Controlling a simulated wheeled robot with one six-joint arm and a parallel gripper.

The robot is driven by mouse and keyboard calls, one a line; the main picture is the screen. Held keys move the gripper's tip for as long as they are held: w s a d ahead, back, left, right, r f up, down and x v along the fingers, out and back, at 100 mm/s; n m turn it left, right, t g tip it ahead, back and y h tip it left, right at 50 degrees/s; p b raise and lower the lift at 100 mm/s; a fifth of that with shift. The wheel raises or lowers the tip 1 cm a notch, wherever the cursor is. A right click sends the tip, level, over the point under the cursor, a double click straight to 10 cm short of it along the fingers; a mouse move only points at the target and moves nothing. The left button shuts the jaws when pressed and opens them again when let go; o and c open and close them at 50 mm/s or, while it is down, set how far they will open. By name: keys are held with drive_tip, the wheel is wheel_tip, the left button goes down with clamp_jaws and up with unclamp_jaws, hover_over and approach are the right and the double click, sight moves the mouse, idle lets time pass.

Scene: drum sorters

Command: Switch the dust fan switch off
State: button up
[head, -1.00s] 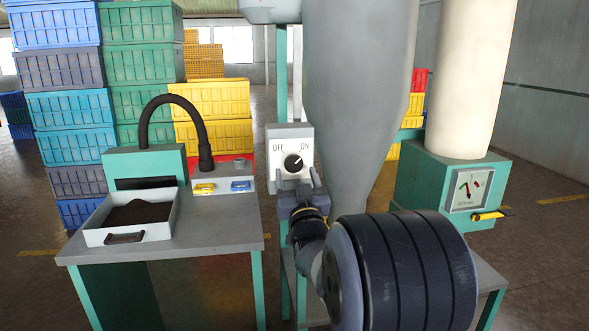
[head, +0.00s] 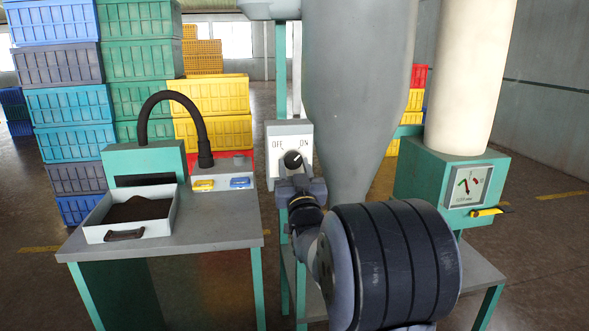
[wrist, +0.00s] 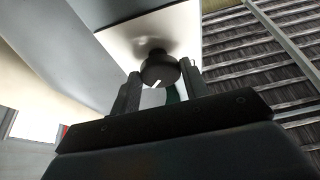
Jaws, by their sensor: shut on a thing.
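The dust fan switch is a black round knob (head: 292,159) with a white mark, on a pale box (head: 274,145) lettered OFF at left and ON at right. In the head view the mark points up and right, towards ON. My gripper (head: 298,180) is at the knob from below and in front. In the wrist view the knob (wrist: 160,70) sits between the two fingers of my gripper (wrist: 161,76), which are shut on it. The lower part of the box front is partly hidden by my gripper.
A grey hopper (head: 358,90) stands just right of the switch box. A bench (head: 225,240) with a white tray (head: 170,222) of dark material is at left. A green unit with a gauge (head: 468,186) and yellow handle (head: 485,212) is at right.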

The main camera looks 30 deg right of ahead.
drive_tip(key=shift+c, duration=0.7)
